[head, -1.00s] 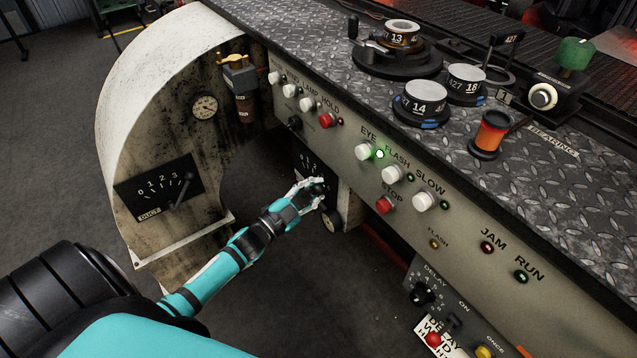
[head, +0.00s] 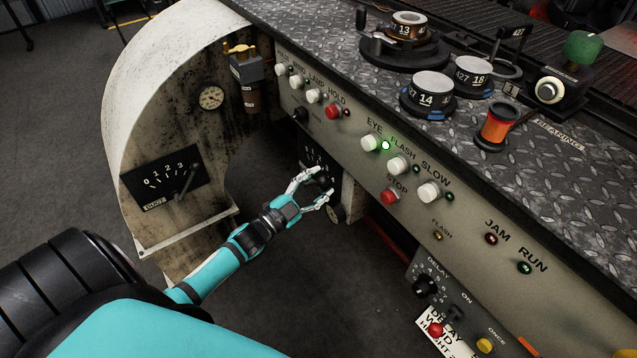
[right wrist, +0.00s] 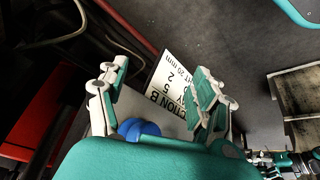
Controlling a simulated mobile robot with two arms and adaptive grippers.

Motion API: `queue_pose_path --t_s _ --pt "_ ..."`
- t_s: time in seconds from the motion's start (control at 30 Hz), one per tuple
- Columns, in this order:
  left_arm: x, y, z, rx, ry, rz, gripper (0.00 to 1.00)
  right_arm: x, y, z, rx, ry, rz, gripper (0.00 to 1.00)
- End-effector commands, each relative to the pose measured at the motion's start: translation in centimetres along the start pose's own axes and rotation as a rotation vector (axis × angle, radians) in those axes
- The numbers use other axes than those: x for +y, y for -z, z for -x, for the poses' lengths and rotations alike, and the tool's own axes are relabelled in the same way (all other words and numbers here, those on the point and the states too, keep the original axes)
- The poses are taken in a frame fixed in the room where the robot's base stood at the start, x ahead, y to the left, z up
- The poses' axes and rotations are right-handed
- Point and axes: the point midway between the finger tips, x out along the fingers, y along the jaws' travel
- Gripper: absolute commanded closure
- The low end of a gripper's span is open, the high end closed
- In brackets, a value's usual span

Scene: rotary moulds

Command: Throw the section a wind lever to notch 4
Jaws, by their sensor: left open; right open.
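A black numbered plate (head: 309,152) sits low on the machine's front, beneath the row of white and red buttons. It may be the section A wind scale, but its label is not readable. My left gripper (head: 323,186) is open in front of this plate, and its fingers cover the lower part. The lever there is hidden or too small to make out, so its notch cannot be told. My right gripper (right wrist: 155,95) is open in the right wrist view. A blue knob (right wrist: 138,130) shows between its fingers, partly hidden by the gripper body.
A duct dial (head: 165,178) with its own lever is on the curved housing at left. A round knob (head: 336,214) is just below the left gripper. The button panel (head: 400,165) overhangs at right. A white "SECTION B" label (right wrist: 172,88) shows in the right wrist view. Dark floor is open below.

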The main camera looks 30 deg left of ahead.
Motion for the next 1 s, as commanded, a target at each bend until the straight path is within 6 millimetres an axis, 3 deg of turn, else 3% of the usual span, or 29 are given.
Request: queue_pose_path --t_s 0.3,0.5,0.7,1.0 --pt "0.1 -0.1 6.7 -0.006 -0.003 0.000 0.51 0.1 0.1 0.0 0.002 -0.001 0.000 0.33" --pt "0.1 -0.1 10.0 -0.004 -0.002 0.000 0.51 0.1 0.1 0.0 0.002 -0.001 -0.001 0.33" --pt "0.0 0.0 11.3 -0.002 0.000 -0.001 0.51 0.1 0.1 0.0 0.002 -0.002 -0.001 0.33" --pt "0.0 0.0 11.4 -0.002 0.000 -0.001 0.51 0.1 0.1 0.0 0.003 -0.002 -0.001 0.33"
